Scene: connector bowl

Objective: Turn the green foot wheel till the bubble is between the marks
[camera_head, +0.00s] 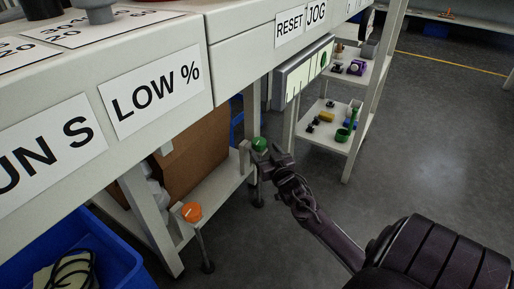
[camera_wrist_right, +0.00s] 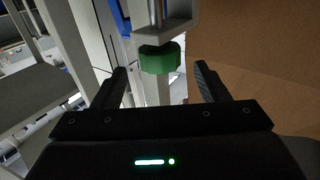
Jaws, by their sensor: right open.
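The green foot wheel (camera_head: 259,144) is at the far lower corner of the bench frame in the head view. In the right wrist view the green wheel (camera_wrist_right: 162,58) hangs on a threaded rod under a grey bracket. My right gripper (camera_head: 264,158) is at the wheel in the head view. In the wrist view its jaws (camera_wrist_right: 160,80) are open, one finger on each side, with gaps between fingers and wheel. An orange foot wheel (camera_head: 191,212) sits on the nearer leg. My left gripper is not in view.
A brown carton (camera_head: 200,150) stands on the lower shelf beside the legs. A blue bin (camera_head: 112,262) is at the lower left. A shelf rack (camera_head: 335,139) with small parts stands beyond the gripper. The grey floor (camera_head: 430,130) at right is clear.

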